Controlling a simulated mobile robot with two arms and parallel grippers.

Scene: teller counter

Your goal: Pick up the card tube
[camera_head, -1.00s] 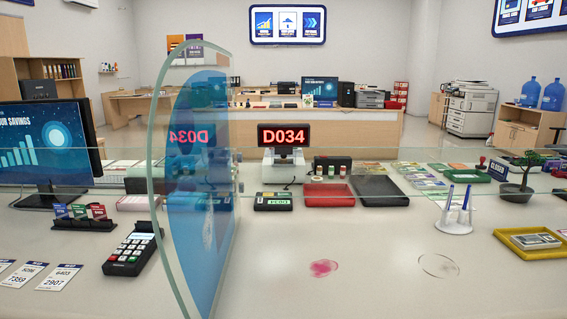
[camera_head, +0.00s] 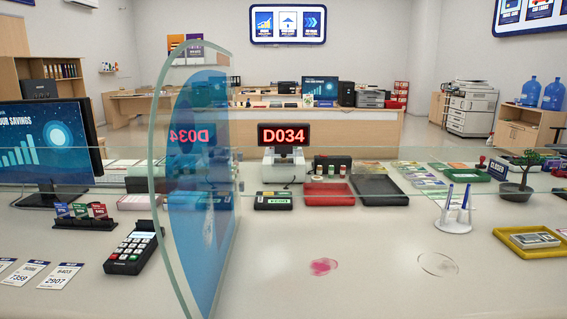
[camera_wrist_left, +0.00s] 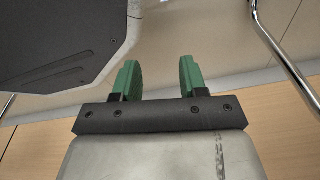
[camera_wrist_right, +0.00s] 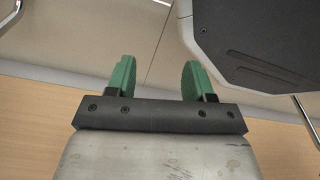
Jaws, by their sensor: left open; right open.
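I cannot make out a card tube for certain in any view. My left gripper (camera_wrist_left: 157,80) shows in the left wrist view with its green fingers apart and nothing between them. My right gripper (camera_wrist_right: 160,80) shows in the right wrist view, also open and empty. Both hang clear of the counter items, with floor and wood panelling around them. Neither gripper shows in the head view.
A glass divider (camera_head: 190,190) stands upright on the counter (camera_head: 350,285). Left of it are a card terminal (camera_head: 132,250) and a monitor (camera_head: 45,150). Right are a red tray (camera_head: 328,194), black tray (camera_head: 379,190), pen holder (camera_head: 453,224) and yellow tray (camera_head: 510,244). The front middle counter is mostly clear.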

